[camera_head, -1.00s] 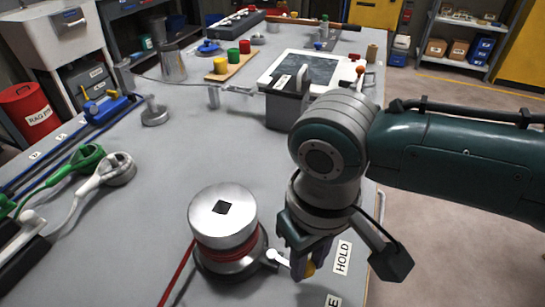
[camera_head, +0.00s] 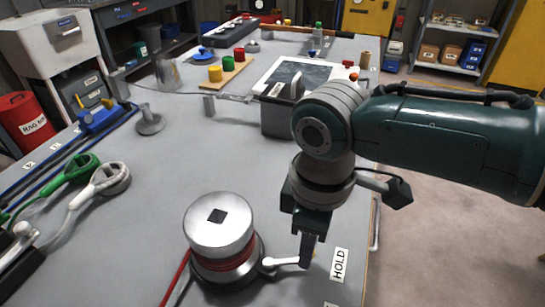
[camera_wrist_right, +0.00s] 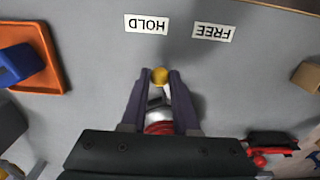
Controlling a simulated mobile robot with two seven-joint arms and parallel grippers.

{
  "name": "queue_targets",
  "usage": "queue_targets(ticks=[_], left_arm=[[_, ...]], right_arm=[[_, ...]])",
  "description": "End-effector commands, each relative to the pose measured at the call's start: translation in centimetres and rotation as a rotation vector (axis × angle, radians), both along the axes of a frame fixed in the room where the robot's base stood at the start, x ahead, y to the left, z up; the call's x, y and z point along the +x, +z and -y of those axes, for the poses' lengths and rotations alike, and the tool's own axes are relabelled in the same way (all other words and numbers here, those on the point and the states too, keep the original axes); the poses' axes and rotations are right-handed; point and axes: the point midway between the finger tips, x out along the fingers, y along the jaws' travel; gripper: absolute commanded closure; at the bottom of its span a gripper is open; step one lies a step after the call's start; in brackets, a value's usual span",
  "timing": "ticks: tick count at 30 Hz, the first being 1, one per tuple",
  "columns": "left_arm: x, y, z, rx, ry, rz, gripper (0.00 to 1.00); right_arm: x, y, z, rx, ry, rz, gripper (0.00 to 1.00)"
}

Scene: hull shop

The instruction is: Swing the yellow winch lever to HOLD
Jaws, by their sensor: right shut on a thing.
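The winch (camera_head: 220,225) is a silver drum with red rope at the front of the grey bench. Its lever (camera_head: 284,262) is a pale arm reaching right from the base to a yellow knob (camera_wrist_right: 159,75). My right gripper (camera_head: 307,255) points down over the lever's end and is shut on the knob. In the right wrist view the knob sits between the two fingertips. The HOLD label (camera_head: 339,264) lies just right of the gripper. The FREE label (camera_wrist_right: 212,32) shows beside HOLD in the wrist view. The lever points closer to HOLD than to FREE. My left gripper is out of view.
Green-handled (camera_head: 77,170) and white-handled (camera_head: 108,180) tools lie left of the winch. A grey box (camera_head: 276,118) stands behind my right wrist. An orange tray (camera_wrist_right: 40,62) shows in the wrist view. The bench's right edge is close to the HOLD label.

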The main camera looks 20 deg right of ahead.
Motion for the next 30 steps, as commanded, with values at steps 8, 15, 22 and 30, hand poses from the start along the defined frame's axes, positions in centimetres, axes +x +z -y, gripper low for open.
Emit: queue_targets(ticks=[8, 15, 22, 30], left_arm=[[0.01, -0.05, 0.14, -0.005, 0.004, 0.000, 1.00], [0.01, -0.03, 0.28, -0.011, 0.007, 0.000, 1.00], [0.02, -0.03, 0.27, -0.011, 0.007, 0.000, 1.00], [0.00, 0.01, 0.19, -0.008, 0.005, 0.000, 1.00]], right_arm=[[0.12, -0.01, -0.02, 0.001, 0.019, 0.001, 1.00], [0.13, -0.01, -0.01, 0.000, 0.018, 0.001, 1.00], [0.12, 0.00, 0.01, 0.001, 0.017, 0.001, 0.45], [0.11, 0.09, 0.01, 0.001, 0.017, 0.001, 0.43]])
